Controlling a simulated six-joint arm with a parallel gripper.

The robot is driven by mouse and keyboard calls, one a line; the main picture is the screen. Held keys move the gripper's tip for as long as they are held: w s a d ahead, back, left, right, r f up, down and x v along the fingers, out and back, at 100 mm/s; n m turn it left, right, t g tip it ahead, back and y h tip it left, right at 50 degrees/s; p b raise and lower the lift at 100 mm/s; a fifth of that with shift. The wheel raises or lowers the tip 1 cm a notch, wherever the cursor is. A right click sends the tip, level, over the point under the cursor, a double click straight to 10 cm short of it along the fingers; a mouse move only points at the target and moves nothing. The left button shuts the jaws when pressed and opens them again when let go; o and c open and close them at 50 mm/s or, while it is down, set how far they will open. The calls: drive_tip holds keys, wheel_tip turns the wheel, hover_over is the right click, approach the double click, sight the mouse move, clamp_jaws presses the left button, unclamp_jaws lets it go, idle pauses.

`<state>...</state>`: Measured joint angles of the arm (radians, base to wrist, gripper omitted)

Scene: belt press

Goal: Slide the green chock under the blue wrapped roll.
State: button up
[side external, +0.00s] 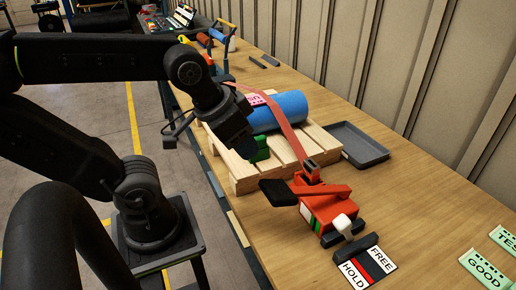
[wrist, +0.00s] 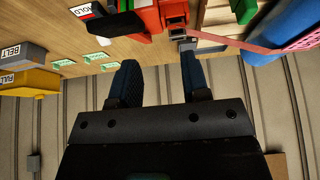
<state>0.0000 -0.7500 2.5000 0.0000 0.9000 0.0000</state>
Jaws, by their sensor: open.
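The blue wrapped roll (side external: 290,106) lies on its side on a wooden pallet (side external: 245,184), with a red strap (side external: 284,127) across it. It also shows at the top right of the wrist view (wrist: 277,35). The green chock (side external: 262,148) stands on the pallet at the roll's near side; I cannot tell whether it touches the roll. It shows at the top edge of the wrist view (wrist: 244,10). My gripper (side external: 238,148) is just left of the chock in the side view, partly hidden by my wrist. Its two fingers (wrist: 160,78) are apart, with nothing between them.
A red strap tensioner (side external: 328,205) with a black handle stands on the bench right of the pallet, beside a FREE/HOLD plate (side external: 368,264). A grey tray (side external: 358,144) lies behind it. Yellow (wrist: 28,83) and grey (wrist: 22,53) bins show in the wrist view. A ribbed wall backs the bench.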

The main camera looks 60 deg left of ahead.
idle(0.3)
drive_tip(key=shift+w+m, duration=0.15)
drive_tip(key=shift+m, duration=0.25)
drive_tip(key=c, duration=0.3)
drive_tip(key=shift+w+a+f+m+g+y, duration=0.15)
drive_tip(key=shift+w+m+g+y, duration=0.15)
drive_tip(key=shift+m+g, duration=0.3)
drive_tip(key=shift+c, duration=0.7)
drive_tip(key=w+m+g+y, duration=0.1)
drive_tip(key=m, duration=0.1)
drive_tip(key=w+m+g+y, duration=0.1)
drive_tip(key=m, duration=0.1)
drive_tip(key=w+f+m+g+y, duration=0.1)
drive_tip(key=w+m, duration=0.1)
drive_tip(key=m, duration=0.1)
drive_tip(key=shift+a+f, duration=0.1)
drive_tip(key=shift+a, duration=0.25)
clamp_jaws()
drive_tip(key=m+g+y, duration=0.1)
drive_tip(key=m+y, duration=0.4)
drive_tip(key=m, duration=0.4)
approach(263, 142)
wheel_tip(263, 142, down, 5)
drive_tip(key=a, duration=0.3)
drive_tip(key=shift+w+a, duration=0.2)
drive_tip(key=shift+a, duration=0.45)
